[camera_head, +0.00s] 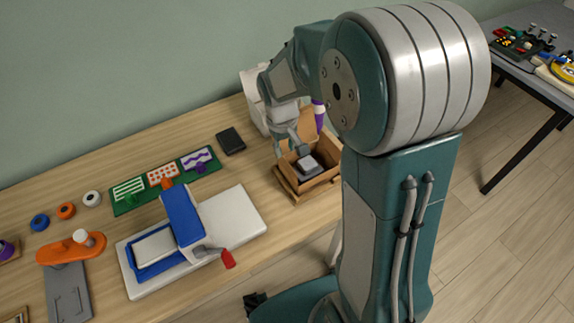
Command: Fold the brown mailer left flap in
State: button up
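The brown mailer (322,183) is an open cardboard box on the wooden table, left of my arm's large upright link. A dark item with a pale grey top (308,164) lies inside it. A brown panel stands raised at the box's far side, and a strip of cardboard sticks out along its left side. Part of the right side is hidden behind my arm. My gripper (291,151) points down over the far left part of the box. Its fingers are small here, and I cannot tell whether they touch a flap or how far apart they are.
A white object (252,98) and a purple-banded cylinder (318,112) stand behind the box. A black block (230,141) lies to its left. A blue and white press with a red handle (182,222) stands on a white board (240,212). A green board (128,201) lies behind the press.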

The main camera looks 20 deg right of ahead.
aim_at(287, 170)
jog(key=f, duration=0.8)
jog(key=shift+d+f, duration=0.3)
jog(key=shift+f, duration=0.05)
grip_shut()
